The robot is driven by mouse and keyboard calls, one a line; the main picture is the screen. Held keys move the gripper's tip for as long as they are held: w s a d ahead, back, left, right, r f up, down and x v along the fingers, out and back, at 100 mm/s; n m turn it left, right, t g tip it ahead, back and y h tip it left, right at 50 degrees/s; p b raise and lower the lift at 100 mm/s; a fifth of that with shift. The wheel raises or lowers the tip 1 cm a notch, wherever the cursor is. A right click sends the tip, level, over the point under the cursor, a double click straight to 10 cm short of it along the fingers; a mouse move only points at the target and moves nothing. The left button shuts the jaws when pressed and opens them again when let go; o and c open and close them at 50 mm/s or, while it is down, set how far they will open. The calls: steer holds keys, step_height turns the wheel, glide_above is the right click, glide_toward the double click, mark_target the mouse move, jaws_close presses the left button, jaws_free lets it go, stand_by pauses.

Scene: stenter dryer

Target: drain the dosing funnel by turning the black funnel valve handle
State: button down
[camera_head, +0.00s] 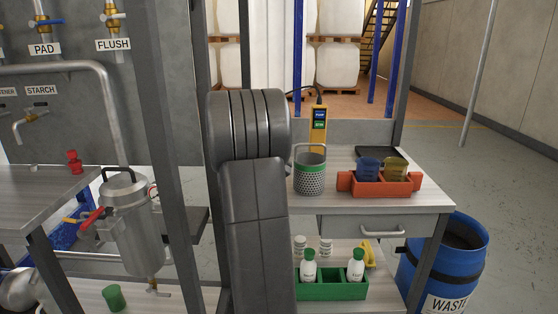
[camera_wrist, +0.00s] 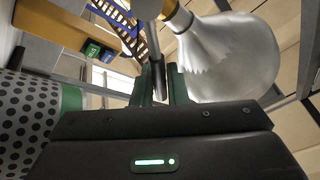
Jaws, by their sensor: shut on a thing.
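In the wrist view, a silver, bulging funnel (camera_wrist: 230,60) fills the upper right, with a brass fitting (camera_wrist: 180,20) at its narrow end. A slim dark valve handle (camera_wrist: 157,78) extends down from a grey metal part beside the fitting. My gripper (camera_wrist: 161,88) has its dark green fingers closed around the lower end of this handle. The fingers hide part of it. In the head view my arm stands in the middle and hides my gripper, the funnel and the handle. How far the valve is turned cannot be told.
A perforated strainer (camera_head: 309,178) stands on the bench left of an orange bin (camera_head: 388,187) with cups. It also shows close to my gripper in the wrist view (camera_wrist: 28,115). An orange handheld device (camera_head: 318,125) stands behind. Frame posts flank my arm. A blue waste drum (camera_head: 460,250) is at right.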

steer(key=shift+a+r+n+y+b, duration=0.15)
steer(key=shift+a+n+y+b, duration=0.15)
steer(key=shift+n+y+b, duration=0.5)
steer(key=shift+a+r+n+y+b, duration=0.15)
steer(key=shift+a+n+y+b, duration=0.2)
steer(key=shift+n, duration=0.75)
steer(key=c, duration=1.4)
jaws_free()
steer(key=shift+r, duration=0.1)
steer(key=shift+c, duration=0.2)
steer(key=shift+s, duration=0.1)
steer(key=b+v, duration=0.1)
steer(key=v, duration=1.2)
steer(key=shift+s+f, duration=0.2)
steer(key=shift+f, duration=0.2)
steer(key=shift+c, duration=0.4)
